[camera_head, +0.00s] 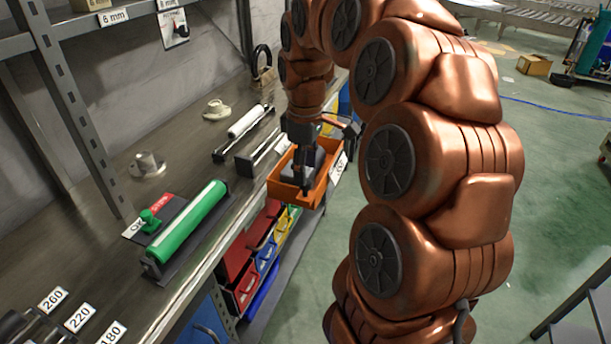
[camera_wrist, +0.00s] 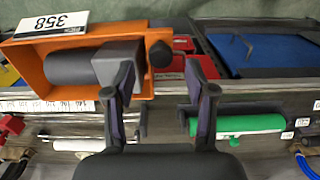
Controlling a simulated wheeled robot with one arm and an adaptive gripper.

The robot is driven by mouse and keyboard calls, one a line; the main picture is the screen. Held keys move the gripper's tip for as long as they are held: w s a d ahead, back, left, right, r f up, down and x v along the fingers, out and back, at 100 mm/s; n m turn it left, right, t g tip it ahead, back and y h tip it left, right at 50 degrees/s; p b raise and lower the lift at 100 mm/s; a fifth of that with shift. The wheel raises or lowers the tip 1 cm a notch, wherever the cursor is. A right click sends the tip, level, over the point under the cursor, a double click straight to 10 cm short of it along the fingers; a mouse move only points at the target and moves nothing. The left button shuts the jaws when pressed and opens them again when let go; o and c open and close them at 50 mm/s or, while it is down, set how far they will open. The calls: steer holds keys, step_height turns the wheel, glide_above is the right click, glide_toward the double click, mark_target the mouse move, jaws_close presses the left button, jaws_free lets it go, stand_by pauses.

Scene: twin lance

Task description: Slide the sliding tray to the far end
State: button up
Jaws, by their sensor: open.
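An orange tray (camera_head: 306,197), which I take to be the sliding tray, sits at the front edge of the bench in the head view. It is at the upper left in the wrist view (camera_wrist: 22,62). It holds a dark grey cylinder with a lighter grey block (camera_wrist: 122,58) and carries a white label reading 358 (camera_wrist: 58,24). A dark round knob (camera_wrist: 161,54) shows at its right end. My gripper (camera_wrist: 161,76) is open, its fingers on either side of the tray's right end wall in the picture. It also shows over the tray in the head view (camera_head: 322,157). Contact cannot be told.
A numbered scale strip (camera_wrist: 45,106) runs along the bench edge. A green roller (camera_head: 188,222) and a white roller (camera_head: 246,121) lie on the bench. Coloured bins (camera_head: 243,285) are below the edge. The floor at right is mostly open.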

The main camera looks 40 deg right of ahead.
steer(key=shift+f, duration=1.55)
jaws_close()
